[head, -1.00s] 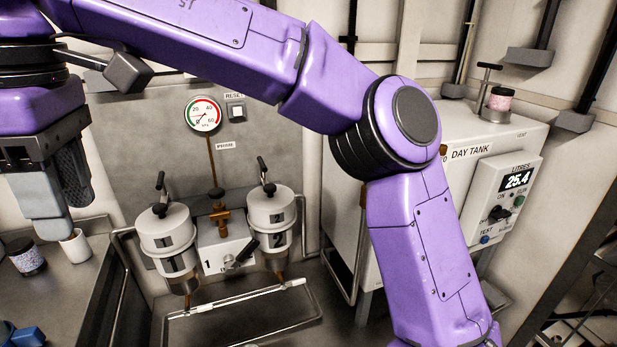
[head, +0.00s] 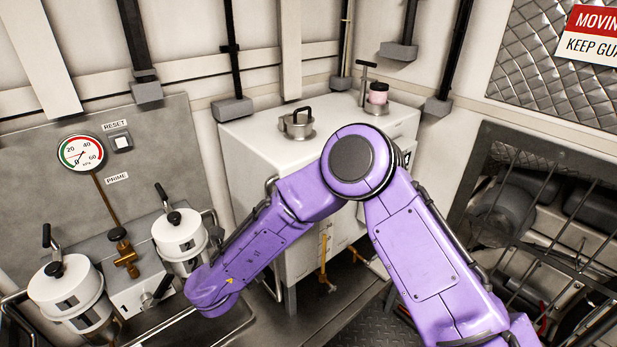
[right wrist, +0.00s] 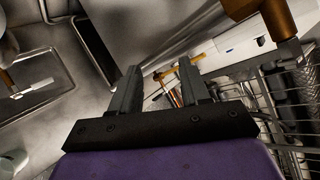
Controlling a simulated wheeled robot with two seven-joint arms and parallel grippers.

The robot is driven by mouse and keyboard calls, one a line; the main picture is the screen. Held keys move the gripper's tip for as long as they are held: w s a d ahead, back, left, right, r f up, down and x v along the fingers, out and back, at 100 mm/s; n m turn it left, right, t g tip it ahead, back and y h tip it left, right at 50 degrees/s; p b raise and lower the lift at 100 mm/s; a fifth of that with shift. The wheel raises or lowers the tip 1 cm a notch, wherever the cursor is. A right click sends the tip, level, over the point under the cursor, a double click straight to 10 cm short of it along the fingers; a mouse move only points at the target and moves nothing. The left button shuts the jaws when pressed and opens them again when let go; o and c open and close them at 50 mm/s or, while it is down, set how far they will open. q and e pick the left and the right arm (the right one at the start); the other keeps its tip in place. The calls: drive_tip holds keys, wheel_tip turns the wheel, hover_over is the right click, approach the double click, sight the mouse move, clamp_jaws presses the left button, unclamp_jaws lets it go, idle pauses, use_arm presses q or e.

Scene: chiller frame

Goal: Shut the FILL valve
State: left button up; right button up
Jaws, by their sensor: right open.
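The white day tank (head: 255,160) stands in the middle of the head view. A yellow-brown pipe fitting (head: 323,262) shows low on its front, partly behind my arm. No FILL label is readable, so I cannot tell which fitting is that valve. In the right wrist view, my right gripper (right wrist: 161,78) is open with nothing between its fingers. A thin yellow bar (right wrist: 180,66) shows beyond the fingertips. A brass fitting with a grey lever (right wrist: 258,14) hangs at top right, apart from the fingers. The head view hides my right gripper, and my left gripper is out of view.
Two white canisters (head: 68,290) with top handles, a brass valve (head: 125,257) and a gauge (head: 82,153) are at left. A barred guard (head: 570,230) stands at right. Dark floor shows below.

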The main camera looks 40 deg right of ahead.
drive_tip(key=s+d+r+n+t+y+p, duration=0.1)
drive_tip(key=s+d+n+t+y+p, duration=0.1)
drive_tip(key=d+n+t, duration=0.35)
drive_tip(key=s+d+r+n+t+y+p, duration=0.1)
drive_tip(key=s+d+n+t, duration=0.1)
drive_tip(key=d+n, duration=0.65)
drive_tip(key=s+a+r+n+t+y+p, duration=0.1)
drive_tip(key=s+r+n+t+y+p, duration=0.3)
drive_tip(key=s+r+n+y, duration=0.5)
drive_tip(key=shift+n+g+h, duration=0.25)
drive_tip(key=shift+n+h, duration=0.15)
drive_tip(key=shift+n, duration=0.1)
drive_tip(key=w, duration=0.3)
drive_tip(key=w+a, duration=0.1)
drive_tip(key=w, duration=0.3)
drive_tip(key=w+b, duration=0.1)
drive_tip(key=w, duration=0.2)
drive_tip(key=shift+w+a+r, duration=0.15)
drive_tip(key=shift+w+r, duration=0.15)
drive_tip(key=shift+w+a+f, duration=0.1)
drive_tip(key=shift+w, duration=0.2)
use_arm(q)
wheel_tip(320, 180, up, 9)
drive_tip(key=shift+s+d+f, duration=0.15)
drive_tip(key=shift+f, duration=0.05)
use_arm(e)
drive_tip(key=shift+c, duration=0.4)
